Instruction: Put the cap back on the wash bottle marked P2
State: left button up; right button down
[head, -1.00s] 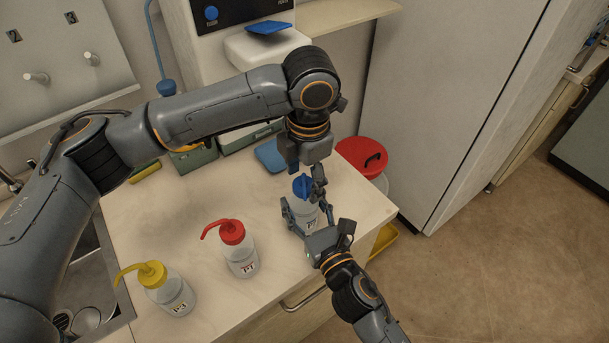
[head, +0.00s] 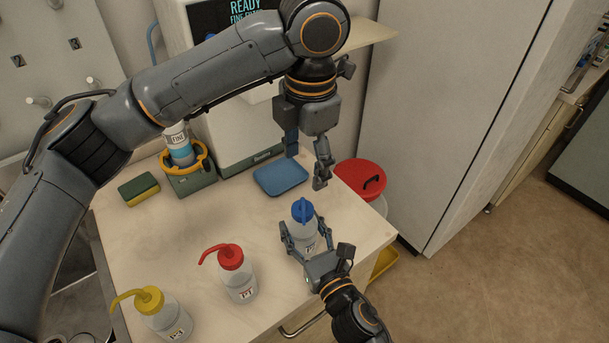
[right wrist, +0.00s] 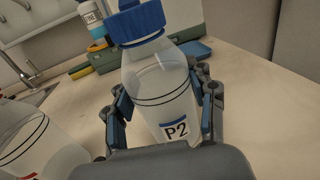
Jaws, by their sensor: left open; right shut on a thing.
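The wash bottle marked P2 (head: 303,236) stands upright near the front right of the counter, with its blue cap (head: 302,211) on its neck. In the right wrist view the bottle (right wrist: 160,92) shows its P2 label, and the blue cap (right wrist: 136,24) sits on top. My right gripper (head: 304,252) is shut around the bottle's body, one finger on each side. My left gripper (head: 307,173) is open and empty above and behind the cap, apart from it. I cannot tell how tightly the cap sits.
A red-capped bottle (head: 237,273) and a yellow-capped bottle (head: 161,312) stand to the left. A blue tray (head: 281,177) lies behind, near the spectrometer (head: 235,130). A red-lidded bin (head: 360,178) stands beyond the counter's right edge. A sponge (head: 139,189) lies at the back left.

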pick_arm(q)
jog(key=shift+r, duration=0.35)
pick_arm(e)
jog(key=shift+c, duration=1.9)
grip_release()
jog(key=v, duration=1.2)
